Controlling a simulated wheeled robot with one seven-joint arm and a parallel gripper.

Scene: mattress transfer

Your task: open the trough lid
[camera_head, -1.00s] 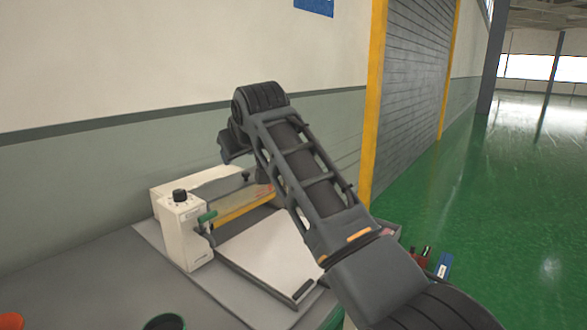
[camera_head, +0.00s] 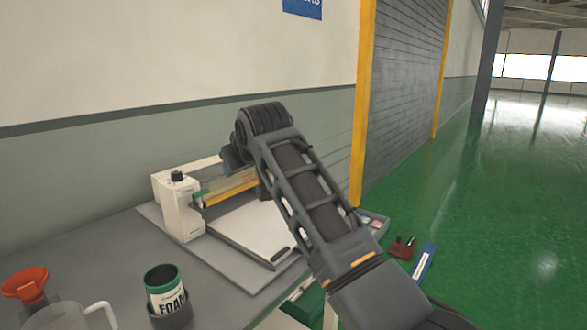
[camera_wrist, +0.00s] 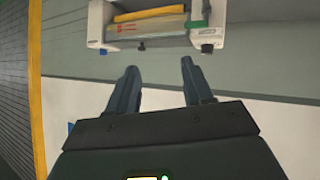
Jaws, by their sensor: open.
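A white bench machine (camera_head: 178,212) stands on the grey table against the wall. It has a black knob on top, a green handle (camera_head: 201,197), a yellow bar (camera_head: 230,187) and a flat white panel (camera_head: 255,232) in front. I cannot tell for sure which part is the trough lid. My arm hides the machine's right end in the head view. In the wrist view the machine (camera_wrist: 221,28) is at the top, with its yellow bar and clear strip between white ends. My gripper (camera_wrist: 160,72) is open and empty, apart from the machine, with the wall behind its fingers.
A blue item (camera_head: 424,263) and a red item (camera_head: 403,247) are on the right. Open green floor (camera_head: 500,200) lies beyond.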

